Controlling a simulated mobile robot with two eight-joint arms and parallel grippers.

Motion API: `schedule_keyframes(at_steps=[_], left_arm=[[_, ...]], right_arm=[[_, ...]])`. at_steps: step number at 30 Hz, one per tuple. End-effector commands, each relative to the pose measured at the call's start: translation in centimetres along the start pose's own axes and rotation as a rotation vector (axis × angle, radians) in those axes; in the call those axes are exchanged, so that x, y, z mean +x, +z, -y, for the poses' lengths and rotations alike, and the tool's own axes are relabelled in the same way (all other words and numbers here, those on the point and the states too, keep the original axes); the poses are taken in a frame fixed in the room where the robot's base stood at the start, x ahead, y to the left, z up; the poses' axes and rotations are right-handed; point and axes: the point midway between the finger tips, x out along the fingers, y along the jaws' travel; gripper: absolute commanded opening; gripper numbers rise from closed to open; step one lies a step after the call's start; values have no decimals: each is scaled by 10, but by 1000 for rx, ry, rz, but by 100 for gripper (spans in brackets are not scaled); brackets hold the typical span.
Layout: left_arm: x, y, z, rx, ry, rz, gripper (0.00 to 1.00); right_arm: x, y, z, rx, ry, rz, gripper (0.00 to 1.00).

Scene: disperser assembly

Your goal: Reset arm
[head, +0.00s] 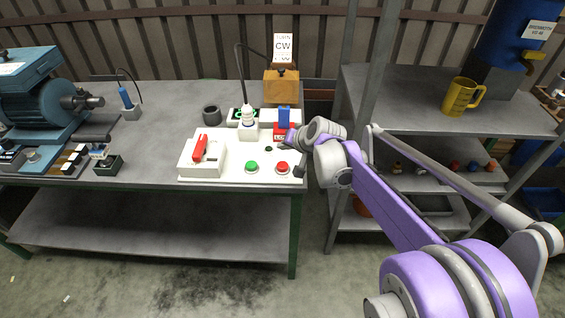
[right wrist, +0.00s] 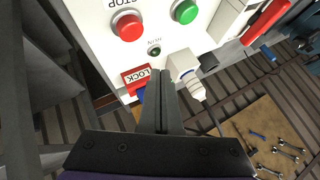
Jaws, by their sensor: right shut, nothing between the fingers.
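My right arm, purple and grey, comes in from the lower right over the white control panel (head: 225,173). My right gripper (head: 290,137) is at the panel's back right, beside the red LOCK block (head: 280,130) with the blue part (head: 284,116) on it. The wrist view shows its two dark fingers (right wrist: 164,82) together and empty. They point toward the panel, close to the red LOCK label (right wrist: 135,76) and the white plug (right wrist: 184,68). I cannot tell whether they touch anything. The blue part is mostly hidden there. My left gripper is not in view.
The panel has a green button (head: 252,167), a red button (head: 282,168) and a red lever (head: 200,148). A blue machine (head: 45,98) stands at left. A grey shelf with a yellow jug (head: 462,97) is at right. The panel's front table strip is clear.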

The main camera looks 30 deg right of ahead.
Motion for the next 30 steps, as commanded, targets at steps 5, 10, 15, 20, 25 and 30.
schedule_keyframes(at_steps=[5,10,15,20,25,30], left_arm=[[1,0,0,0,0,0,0],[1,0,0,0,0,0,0],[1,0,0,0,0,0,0],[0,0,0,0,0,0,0],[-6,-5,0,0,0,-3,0],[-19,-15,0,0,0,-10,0]], right_arm=[[0,0,0,0,0,0,0],[0,0,0,0,0,0,0],[0,0,0,0,0,0,0],[-1,3,1,-6,1,3,0],[-28,44,17,-100,17,55,0],[-82,130,26,-304,60,154,0]])
